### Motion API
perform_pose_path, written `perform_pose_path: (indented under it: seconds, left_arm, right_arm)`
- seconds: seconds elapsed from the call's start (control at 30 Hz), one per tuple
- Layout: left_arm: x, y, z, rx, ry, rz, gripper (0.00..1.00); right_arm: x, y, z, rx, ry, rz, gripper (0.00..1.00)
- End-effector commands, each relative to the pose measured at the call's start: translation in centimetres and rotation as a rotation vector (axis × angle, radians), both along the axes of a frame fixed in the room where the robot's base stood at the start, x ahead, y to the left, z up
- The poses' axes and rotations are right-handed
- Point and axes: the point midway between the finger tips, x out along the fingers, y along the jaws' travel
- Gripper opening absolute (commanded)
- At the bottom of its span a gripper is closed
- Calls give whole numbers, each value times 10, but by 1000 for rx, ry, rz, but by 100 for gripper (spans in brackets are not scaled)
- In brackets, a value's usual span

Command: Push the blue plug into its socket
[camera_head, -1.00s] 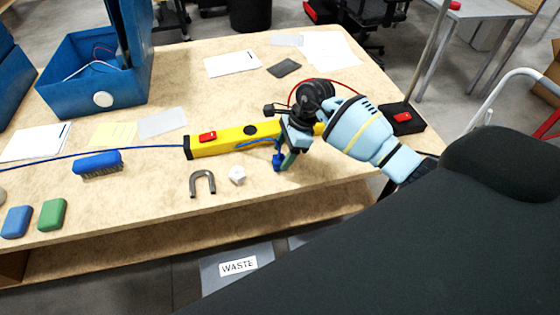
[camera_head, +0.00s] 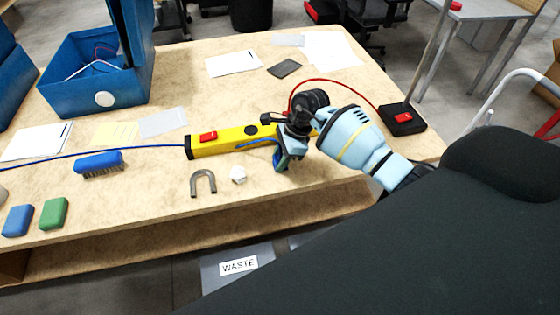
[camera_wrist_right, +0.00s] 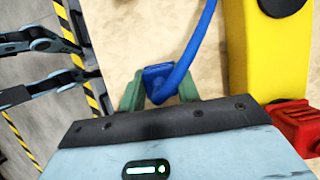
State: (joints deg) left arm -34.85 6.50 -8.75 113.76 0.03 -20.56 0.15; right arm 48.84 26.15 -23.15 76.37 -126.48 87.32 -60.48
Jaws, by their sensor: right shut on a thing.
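My right gripper (camera_head: 281,161) is low over the table, at the near side of the yellow bar-shaped unit (camera_head: 240,138), right of the white nut. In the right wrist view its green fingertips (camera_wrist_right: 158,92) are shut on the blue plug (camera_wrist_right: 158,76). A blue cable (camera_wrist_right: 194,50) curves up from the plug beside the yellow unit (camera_wrist_right: 266,55). In the head view the hand mostly hides the plug. I cannot make out the socket, or whether the plug touches the table. My left gripper does not show in the head view.
A grey horseshoe magnet (camera_head: 203,183) and a white nut (camera_head: 238,174) lie left of the hand. A blue brush (camera_head: 99,161) lies farther left. A black box with a red switch (camera_head: 403,118) stands to the right, with a red cable (camera_head: 345,83) behind my wrist.

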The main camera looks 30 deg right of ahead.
Motion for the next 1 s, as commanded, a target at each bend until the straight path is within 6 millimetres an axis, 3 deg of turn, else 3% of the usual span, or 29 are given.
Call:
perform_pose_path:
  seconds: [0.37, 0.6, 1.0]
  left_arm:
    - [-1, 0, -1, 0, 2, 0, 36]
    - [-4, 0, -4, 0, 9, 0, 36]
    - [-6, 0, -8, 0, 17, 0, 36]
  right_arm:
    - [1, -1, 7, -2, -3, 0, 12]
    - [1, -1, 36, -3, -4, 1, 12]
    - [-49, 83, 43, 1, -1, 6, 12]
